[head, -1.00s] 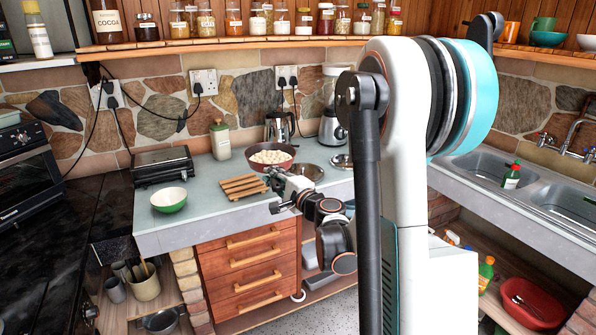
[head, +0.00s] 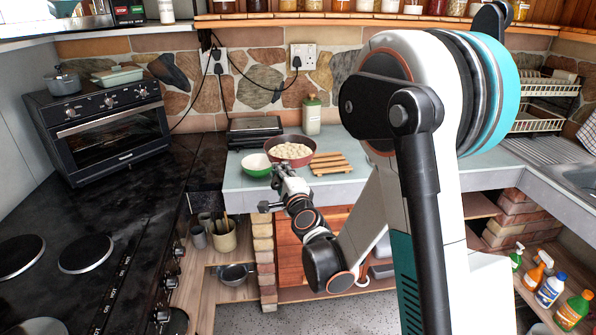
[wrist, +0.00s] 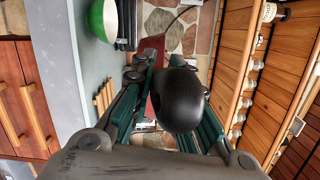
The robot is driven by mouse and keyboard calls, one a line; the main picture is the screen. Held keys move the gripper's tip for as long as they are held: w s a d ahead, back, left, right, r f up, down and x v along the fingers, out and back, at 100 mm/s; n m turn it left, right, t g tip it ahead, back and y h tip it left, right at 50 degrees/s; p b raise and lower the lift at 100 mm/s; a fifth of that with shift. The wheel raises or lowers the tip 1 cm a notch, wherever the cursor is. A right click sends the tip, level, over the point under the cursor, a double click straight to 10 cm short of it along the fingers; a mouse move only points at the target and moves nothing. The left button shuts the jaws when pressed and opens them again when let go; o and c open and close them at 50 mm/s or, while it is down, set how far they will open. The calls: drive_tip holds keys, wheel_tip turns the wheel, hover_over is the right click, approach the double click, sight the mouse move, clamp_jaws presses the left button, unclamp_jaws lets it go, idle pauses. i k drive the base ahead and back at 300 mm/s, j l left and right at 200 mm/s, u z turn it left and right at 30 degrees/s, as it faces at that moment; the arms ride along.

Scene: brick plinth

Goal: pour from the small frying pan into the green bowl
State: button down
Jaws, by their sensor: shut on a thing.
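The small frying pan (head: 306,160) is dark red with pale round pieces (head: 291,151) in it. It looks about level and hangs over the counter, close to the right of the green bowl (head: 246,167). The bowl is white inside and stands upright; in the wrist view it also shows at the upper left (wrist: 103,18). My gripper (head: 280,172) is shut on the pan's black handle, whose rounded end (wrist: 178,98) fills the middle of the wrist view. The pan's far side and contents are hidden there. From the head view I cannot tell whether the pan overlaps the bowl's rim.
A wooden slatted rack (head: 330,163) lies right of the pan. A black hob (head: 110,230) and an oven (head: 105,130) are at the left. My arm hides the counter's right part.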

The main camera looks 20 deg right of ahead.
sight(256, 166)
drive_tip(key=u, duration=0.45)
drive_tip(key=l+u, duration=0.8)
drive_tip(key=l, duration=0.15)
drive_tip(key=l+u, duration=0.4)
drive_tip(key=k+l, duration=0.1)
drive_tip(key=l, duration=0.3)
drive_tip(key=k+l+u, duration=0.1)
drive_tip(key=l, duration=0.25)
drive_tip(key=k+l, duration=0.1)
drive_tip(key=l, duration=0.3)
drive_tip(key=k+l+u, duration=0.1)
drive_tip(key=l, duration=0.25)
drive_tip(key=k+l, duration=0.15)
drive_tip(key=l, duration=0.2)
drive_tip(key=k+l+u, duration=0.1)
drive_tip(key=l, duration=0.25)
drive_tip(key=k+l, duration=0.15)
drive_tip(key=l, duration=0.2)
